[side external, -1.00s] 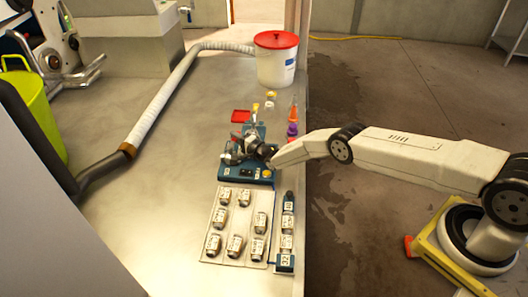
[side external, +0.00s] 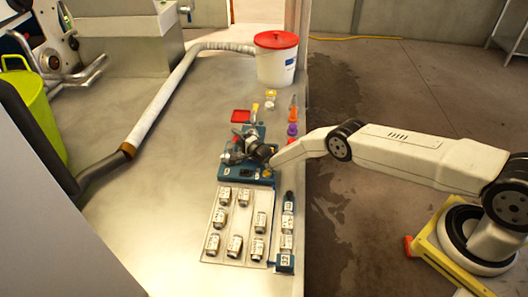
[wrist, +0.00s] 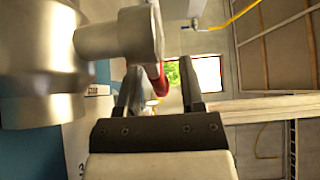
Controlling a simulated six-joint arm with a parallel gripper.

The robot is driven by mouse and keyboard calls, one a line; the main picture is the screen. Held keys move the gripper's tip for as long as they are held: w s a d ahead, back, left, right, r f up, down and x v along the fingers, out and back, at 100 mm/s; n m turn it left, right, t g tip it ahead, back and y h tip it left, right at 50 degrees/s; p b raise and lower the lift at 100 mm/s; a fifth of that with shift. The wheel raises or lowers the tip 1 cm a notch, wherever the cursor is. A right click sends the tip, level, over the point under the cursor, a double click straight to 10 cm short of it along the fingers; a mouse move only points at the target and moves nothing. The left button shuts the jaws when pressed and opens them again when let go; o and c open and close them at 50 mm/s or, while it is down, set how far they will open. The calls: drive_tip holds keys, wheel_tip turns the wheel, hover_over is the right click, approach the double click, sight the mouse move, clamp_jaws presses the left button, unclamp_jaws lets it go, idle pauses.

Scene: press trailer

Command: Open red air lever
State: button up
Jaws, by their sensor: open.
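The red lever (wrist: 161,80) shows in the wrist view as a small red piece beside a grey metal cylinder (wrist: 118,38) of the press. It appears between my gripper's two dark fingers, but I cannot tell whether either finger touches it. My gripper (wrist: 158,88) is open. In the side view my gripper (side external: 260,152) is at the metal press fittings on the blue base (side external: 232,172). The lever cannot be made out in that view.
A tray of labelled metal fittings (side external: 216,250) and a blue rack (side external: 285,262) lie in front of the press. A red dish (side external: 241,116), small coloured bottles (side external: 292,130) and a red-lidded white bucket (side external: 276,62) stand behind it. The bench's left side holds a hose (side external: 165,97).

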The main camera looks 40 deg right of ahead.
drive_tip(key=shift+s, duration=0.2)
drive_tip(key=shift+s+d, duration=0.15)
drive_tip(key=shift+s, duration=1.05)
drive_tip(key=shift+s+d, duration=0.2)
drive_tip(key=shift+s, duration=1.05)
drive_tip(key=shift+s+d, duration=0.15)
drive_tip(key=shift+s, duration=1.05)
